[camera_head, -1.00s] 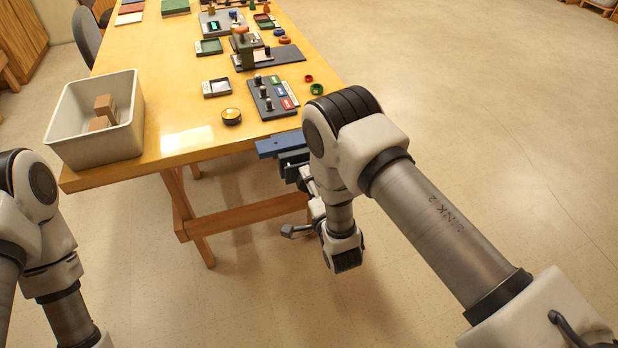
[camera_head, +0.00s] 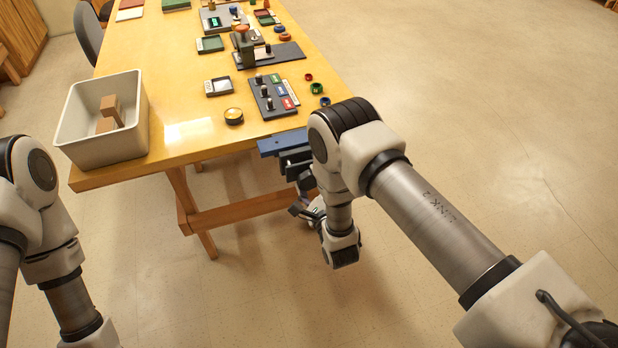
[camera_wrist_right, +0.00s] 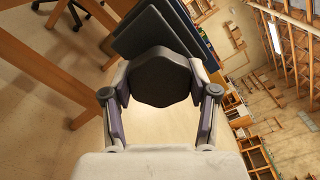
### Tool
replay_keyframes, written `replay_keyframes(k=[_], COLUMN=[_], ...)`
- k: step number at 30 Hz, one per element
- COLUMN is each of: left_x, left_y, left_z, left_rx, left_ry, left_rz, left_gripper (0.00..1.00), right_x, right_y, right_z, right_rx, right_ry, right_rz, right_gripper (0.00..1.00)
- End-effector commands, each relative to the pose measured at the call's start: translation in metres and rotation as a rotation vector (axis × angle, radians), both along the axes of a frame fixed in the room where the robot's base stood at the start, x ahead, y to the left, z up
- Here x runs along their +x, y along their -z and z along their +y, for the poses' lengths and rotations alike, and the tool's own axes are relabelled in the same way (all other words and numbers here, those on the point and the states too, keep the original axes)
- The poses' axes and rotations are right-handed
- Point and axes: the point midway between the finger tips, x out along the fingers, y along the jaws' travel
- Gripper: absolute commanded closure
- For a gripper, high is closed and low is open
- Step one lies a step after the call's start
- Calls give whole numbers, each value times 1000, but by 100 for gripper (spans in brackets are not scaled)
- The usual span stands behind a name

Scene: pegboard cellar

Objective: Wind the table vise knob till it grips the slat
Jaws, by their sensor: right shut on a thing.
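The table vise (camera_head: 296,159) sits at the table's front edge, with dark jaw blocks beside a blue bar (camera_head: 283,143). In the right wrist view its dark, lobed knob (camera_wrist_right: 162,72) fills the space between my fingers, with a dark vise plate (camera_wrist_right: 152,32) behind it. My right gripper (camera_wrist_right: 161,88) is shut on the knob, one finger on each side. In the head view this gripper (camera_head: 309,208) is below the table edge, partly hidden by my right arm. I cannot make out the slat clearly or tell whether the jaws touch it. My left gripper is out of view.
A pale bin (camera_head: 104,125) with brown blocks stands at the table's front left corner. A yellow-topped round thing (camera_head: 234,116) and a dark board with knobs (camera_head: 274,97) lie behind the vise. A wooden table leg (camera_head: 190,210) stands left of my right gripper. The floor at right is clear.

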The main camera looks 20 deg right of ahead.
Motion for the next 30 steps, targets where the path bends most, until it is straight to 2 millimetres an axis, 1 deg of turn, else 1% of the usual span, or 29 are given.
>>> replay_keyframes(k=[8, 20, 21, 22, 23, 30], left_x=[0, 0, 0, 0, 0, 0], left_y=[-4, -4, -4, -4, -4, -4], left_z=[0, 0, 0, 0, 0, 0], left_rx=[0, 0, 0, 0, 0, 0], left_ry=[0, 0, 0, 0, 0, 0], left_rz=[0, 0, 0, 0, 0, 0], left_gripper=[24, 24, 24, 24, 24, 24], right_x=[0, 0, 0, 0, 0, 0], right_y=[0, 0, 1, 1, 1, 0], right_z=[-1, -1, -1, 0, 0, 0], right_rx=[72, 78, 78, 78, 78, 78], right_ry=[1, 2, 2, 2, 2, 1], right_rz=[2, 3, 3, 3, 4, 3], right_gripper=[76, 76, 34, 24, 16, 16])
